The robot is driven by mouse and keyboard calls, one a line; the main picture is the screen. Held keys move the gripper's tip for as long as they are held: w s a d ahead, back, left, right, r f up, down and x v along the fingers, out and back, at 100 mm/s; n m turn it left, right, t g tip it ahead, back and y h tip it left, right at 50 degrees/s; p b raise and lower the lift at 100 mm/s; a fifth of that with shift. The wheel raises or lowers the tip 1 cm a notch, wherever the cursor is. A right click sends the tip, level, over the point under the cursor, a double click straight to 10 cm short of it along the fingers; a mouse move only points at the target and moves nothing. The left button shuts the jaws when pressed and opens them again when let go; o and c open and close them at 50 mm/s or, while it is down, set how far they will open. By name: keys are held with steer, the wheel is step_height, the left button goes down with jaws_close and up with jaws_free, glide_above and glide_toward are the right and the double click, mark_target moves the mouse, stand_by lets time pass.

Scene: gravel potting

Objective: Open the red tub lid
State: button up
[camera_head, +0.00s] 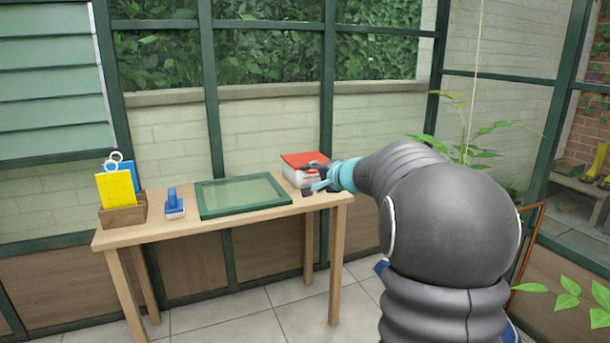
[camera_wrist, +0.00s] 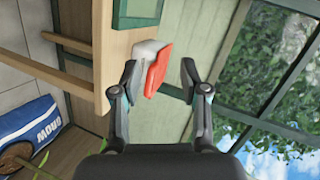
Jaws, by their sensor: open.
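The tub has a white body (camera_head: 297,178) and a red lid (camera_head: 305,160), and stands at the right end of the wooden table. The lid lies flat over the top and looks closed. My gripper (camera_head: 313,181) is at the tub's right side in the head view, partly covering it. In the wrist view, my gripper (camera_wrist: 158,72) is open, with the red lid (camera_wrist: 160,66) showing in the gap between its fingers. The white body (camera_wrist: 145,48) shows beside the lid, towards the left finger. I cannot tell whether a finger touches the tub.
A green-framed panel (camera_head: 204,204) lies mid-table. A blue-handled tool (camera_head: 173,205) and a wooden box (camera_head: 124,216) with yellow and blue cards stand at the left. A glazed wall (camera_head: 213,110) runs behind the table (camera_head: 170,231). A blue bag (camera_wrist: 28,128) shows in the wrist view.

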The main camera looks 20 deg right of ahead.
steer(key=w+d+f+m+t+h, duration=0.1)
steer(key=w+d+f+m, duration=0.15)
steer(key=d, duration=0.35)
steer(key=w+d+f+m+t+h, duration=0.1)
steer(key=w+d+m+h, duration=0.1)
steer(key=w+d, duration=0.3)
steer(key=w+f+p, duration=0.1)
steer(key=w, duration=0.2)
steer(key=w+p, duration=0.1)
steer(key=w, duration=0.3)
steer(key=w+f+p, duration=0.1)
steer(key=w, duration=0.2)
steer(key=shift+w+d+f, duration=0.3)
steer(key=shift+w+d, duration=0.05)
steer(key=shift+d, duration=0.05)
steer(key=shift+w+f, duration=0.25)
steer(key=shift+w, duration=0.3)
jaws_close()
